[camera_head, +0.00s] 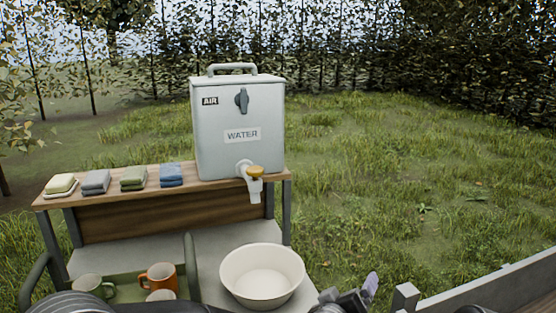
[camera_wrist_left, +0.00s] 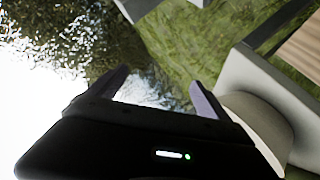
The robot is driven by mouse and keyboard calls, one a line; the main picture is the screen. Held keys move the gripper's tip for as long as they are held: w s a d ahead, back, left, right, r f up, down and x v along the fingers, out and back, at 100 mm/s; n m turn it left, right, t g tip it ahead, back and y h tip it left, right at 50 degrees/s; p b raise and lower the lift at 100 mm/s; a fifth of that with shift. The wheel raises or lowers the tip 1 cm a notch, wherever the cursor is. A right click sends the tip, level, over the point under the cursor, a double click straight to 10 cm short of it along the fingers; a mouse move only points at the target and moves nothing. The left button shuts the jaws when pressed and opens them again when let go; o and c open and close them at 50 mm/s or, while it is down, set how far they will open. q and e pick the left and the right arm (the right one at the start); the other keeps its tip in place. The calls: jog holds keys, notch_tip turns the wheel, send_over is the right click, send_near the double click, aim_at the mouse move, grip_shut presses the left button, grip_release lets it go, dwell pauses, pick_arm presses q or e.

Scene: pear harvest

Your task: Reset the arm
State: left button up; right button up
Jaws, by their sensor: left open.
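My left gripper (camera_head: 352,293) is at the bottom of the head view, just right of the white bowl (camera_head: 262,276), and only partly in the picture. In the left wrist view the same gripper (camera_wrist_left: 155,85) has its two fingers spread apart with nothing between them. The bowl's pale curved side (camera_wrist_left: 262,125) seems to show right of the fingers in that view. My right gripper is not in view.
A water dispenser (camera_head: 236,130) with a yellow-topped tap (camera_head: 255,173) stands on a wooden shelf (camera_head: 105,186) beside several folded cloths (camera_head: 132,178). A green tray (camera_head: 128,294) holds mugs, one orange (camera_head: 159,276). Open grass (camera_head: 400,170) lies right.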

pick_arm(q)
jog(key=s+a+f+m+g+y, duration=0.15)
jog(key=s+a+f, duration=0.25)
jog(key=f, duration=0.4)
jog(key=s+a+f+m+g, duration=0.1)
jog(key=s+a+f+g, duration=0.2)
jog(key=f, duration=0.6)
jog(key=s+a+f+m+g, duration=0.15)
jog(key=s+a+f, duration=0.25)
jog(key=f, duration=0.4)
jog(key=s+a+f+n+g, duration=0.1)
jog(key=s+a+f+g, duration=0.2)
jog(key=s+a+f, duration=0.3)
jog(key=s+a+f+n+g+y+p, duration=0.1)
jog(key=s+a+f, duration=0.5)
jog(key=s, duration=0.7)
jog(key=shift+a+f+n+g, duration=0.2)
jog(key=shift+f+n+g, duration=0.4)
jog(key=shift+f+g, duration=0.45)
